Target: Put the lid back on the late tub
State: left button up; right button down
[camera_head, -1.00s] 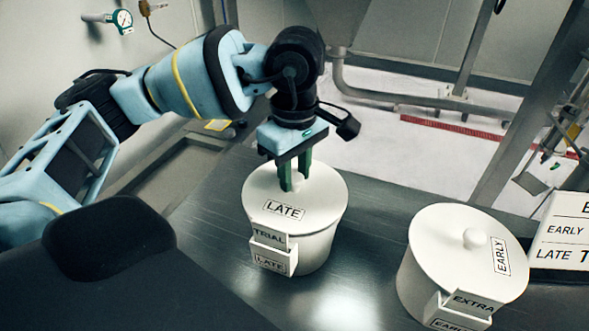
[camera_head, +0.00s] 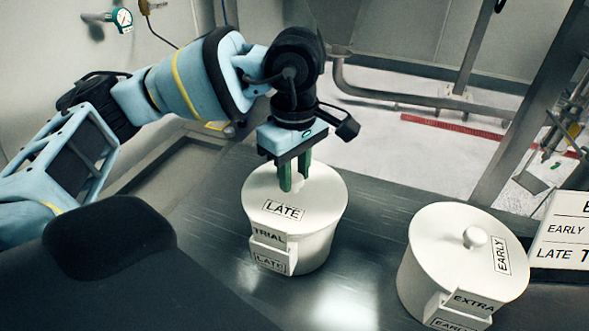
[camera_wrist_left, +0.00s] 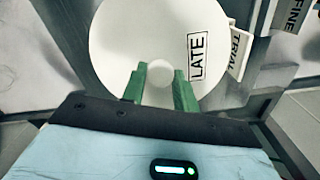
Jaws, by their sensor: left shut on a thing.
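The late tub (camera_head: 312,252) is a white round tub standing on the dark table, with TRIAL and LATE tags on its front. Its white lid (camera_head: 318,205), marked LATE, sits on top of the tub and looks level; I see no gap at the rim. My left gripper (camera_head: 294,184) points down over the lid, its green fingers shut on the lid's knob. In the left wrist view the fingers (camera_wrist_left: 160,88) stand on both sides of the round knob (camera_wrist_left: 158,70), and the lid (camera_wrist_left: 125,35) fills the upper middle. My right gripper is not in view.
The white early tub (camera_head: 425,272), with its EARLY lid (camera_head: 440,235) on, stands to the right, apart from the late tub. A white sign (camera_head: 562,232) with EARLY and LATE lines is at the right edge. Bare table (camera_head: 345,285) lies between the tubs.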

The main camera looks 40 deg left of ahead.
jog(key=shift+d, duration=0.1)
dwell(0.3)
pick_arm(q)
jog(key=o, duration=1.5)
jog(key=shift+o, duration=0.2)
jog(key=shift+r, duration=0.5)
jog(key=shift+r+p, duration=1.3)
jog(key=shift+r, duration=1.7)
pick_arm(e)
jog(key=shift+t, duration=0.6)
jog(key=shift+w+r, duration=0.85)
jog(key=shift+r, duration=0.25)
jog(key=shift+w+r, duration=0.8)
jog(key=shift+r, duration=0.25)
pick_arm(q)
grip_shut()
